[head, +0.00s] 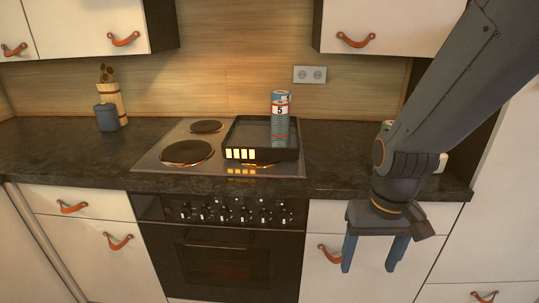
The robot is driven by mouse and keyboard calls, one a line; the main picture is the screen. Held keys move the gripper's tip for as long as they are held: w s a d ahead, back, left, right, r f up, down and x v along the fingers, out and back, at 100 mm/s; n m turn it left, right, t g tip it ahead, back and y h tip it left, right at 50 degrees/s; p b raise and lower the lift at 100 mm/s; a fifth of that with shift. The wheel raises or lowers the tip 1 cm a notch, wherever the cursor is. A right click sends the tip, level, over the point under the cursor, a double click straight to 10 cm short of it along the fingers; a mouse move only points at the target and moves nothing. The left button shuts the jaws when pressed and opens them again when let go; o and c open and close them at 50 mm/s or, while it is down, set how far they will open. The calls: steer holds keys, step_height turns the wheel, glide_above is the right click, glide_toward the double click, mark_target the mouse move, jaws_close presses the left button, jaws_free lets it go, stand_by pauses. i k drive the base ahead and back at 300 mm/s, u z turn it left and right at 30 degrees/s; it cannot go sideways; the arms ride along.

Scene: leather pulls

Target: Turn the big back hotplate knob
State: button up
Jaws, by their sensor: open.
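A row of several small knobs (234,212) sits on the dark front panel of the oven, below the counter edge. I cannot tell from their markings which one belongs to the big back hotplate. The hotplates lie in the steel cooktop (150,167) above: a small one (206,127) at the back left and a larger one (186,152) at the front left. The right side is mostly covered by a black tray (262,154). My gripper (368,268) is open and empty, pointing down in front of the drawers, right of the knobs and apart from them.
A can (280,115) stands in the tray. The oven door handle (218,245) is below the knobs. Drawers with leather pulls (330,254) flank the oven. A wooden utensil holder (112,101) and blue cup (106,118) stand at the left.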

mark_target(264, 217)
steer(key=z, duration=1.5)
steer(key=k, duration=1.2)
steer(key=u, duration=1.45)
